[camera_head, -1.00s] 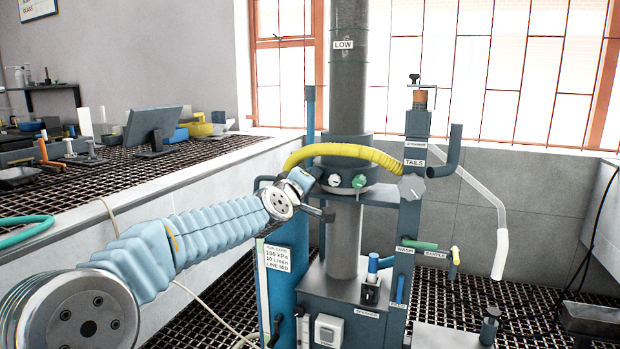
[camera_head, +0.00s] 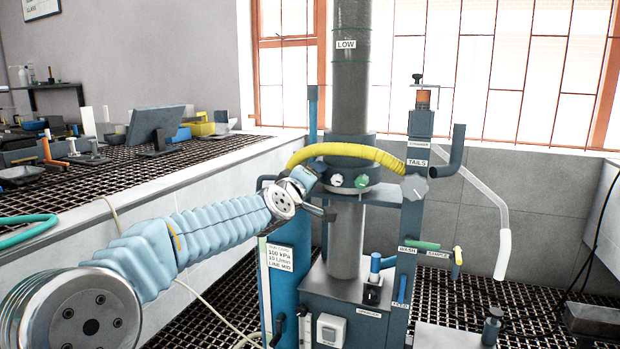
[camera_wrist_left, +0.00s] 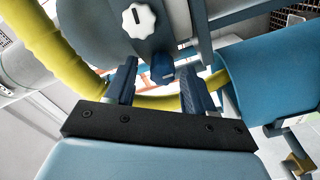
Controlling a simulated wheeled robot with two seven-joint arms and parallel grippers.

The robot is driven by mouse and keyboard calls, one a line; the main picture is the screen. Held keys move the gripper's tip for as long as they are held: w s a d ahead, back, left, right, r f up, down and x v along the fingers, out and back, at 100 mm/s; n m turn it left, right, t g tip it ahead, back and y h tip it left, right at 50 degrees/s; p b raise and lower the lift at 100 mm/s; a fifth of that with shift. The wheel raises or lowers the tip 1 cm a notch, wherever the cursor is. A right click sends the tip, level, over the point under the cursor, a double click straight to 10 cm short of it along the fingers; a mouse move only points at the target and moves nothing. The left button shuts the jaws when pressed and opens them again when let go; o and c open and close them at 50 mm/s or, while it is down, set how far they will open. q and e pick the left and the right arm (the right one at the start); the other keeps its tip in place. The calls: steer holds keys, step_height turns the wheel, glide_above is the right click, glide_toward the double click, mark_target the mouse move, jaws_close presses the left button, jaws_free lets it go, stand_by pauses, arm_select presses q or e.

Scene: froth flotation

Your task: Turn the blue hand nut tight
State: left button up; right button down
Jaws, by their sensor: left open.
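The blue hand nut (camera_wrist_left: 162,68) shows in the left wrist view, beyond and between my two dark blue fingers. In the head view I cannot make it out; my gripper and wrist cover that area. My left gripper (camera_wrist_left: 157,88) is open, with a finger on either side of the nut's line and a visible gap to each. I cannot tell whether the fingertips reach its depth. My right gripper is in neither view.
A yellow hose (camera_head: 345,150) arches close above my left wrist. A white knob (camera_wrist_left: 138,20) sits near the nut. The grey column (camera_head: 346,240) and the TAILS upright (camera_head: 412,215) stand close by. A bench (camera_head: 200,150) with tools lies left.

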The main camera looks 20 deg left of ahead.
arm_select(q)
steer(key=s, duration=1.3)
steer(key=shift+s+d, duration=0.4)
